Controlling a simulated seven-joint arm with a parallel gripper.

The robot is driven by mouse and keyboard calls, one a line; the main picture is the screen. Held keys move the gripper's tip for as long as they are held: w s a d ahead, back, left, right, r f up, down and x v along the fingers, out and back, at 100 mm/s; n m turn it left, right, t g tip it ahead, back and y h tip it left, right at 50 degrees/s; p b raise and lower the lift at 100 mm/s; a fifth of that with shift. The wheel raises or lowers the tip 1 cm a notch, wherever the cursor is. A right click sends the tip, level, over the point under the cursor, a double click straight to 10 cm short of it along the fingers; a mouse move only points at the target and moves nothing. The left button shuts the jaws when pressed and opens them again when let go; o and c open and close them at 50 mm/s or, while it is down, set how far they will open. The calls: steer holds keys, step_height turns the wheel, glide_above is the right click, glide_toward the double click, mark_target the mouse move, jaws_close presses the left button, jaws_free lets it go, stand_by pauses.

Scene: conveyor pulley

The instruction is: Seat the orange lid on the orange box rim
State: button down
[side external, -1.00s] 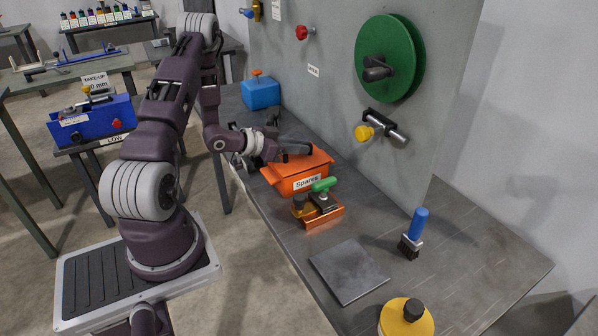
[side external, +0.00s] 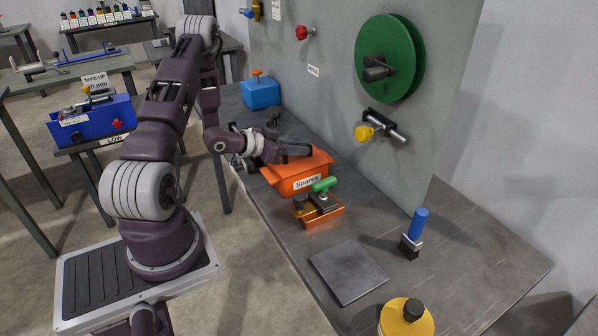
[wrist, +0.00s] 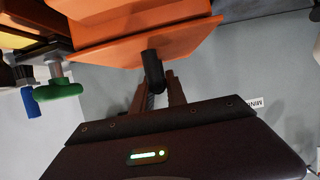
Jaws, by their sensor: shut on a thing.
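The orange lid (side external: 316,158) is a flat plate over the orange box (side external: 290,187), which bears a "Spares" label on its front. My gripper (side external: 284,152) is at the lid, partly covering it in the side view. In the wrist view my gripper (wrist: 157,88) is shut on the lid's dark knob (wrist: 152,70). The lid (wrist: 120,50) lies across the box (wrist: 110,12) there. The lid looks slightly tilted against the box. The rim is mostly hidden, so I cannot tell whether the lid touches it all round.
An orange tray (side external: 325,220) with a green-handled part (side external: 324,185) stands close in front of the box. A blue box (side external: 261,94) is behind on the bench. The upright panel (side external: 325,90) rises to the right. A flat grey plate (side external: 348,272) lies nearer, with bare bench around it.

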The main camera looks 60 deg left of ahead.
steer(key=shift+f, duration=0.15)
steer(key=c, duration=1.3)
jaws_free()
steer(key=shift+o, duration=0.2)
steer(key=v, duration=0.7)
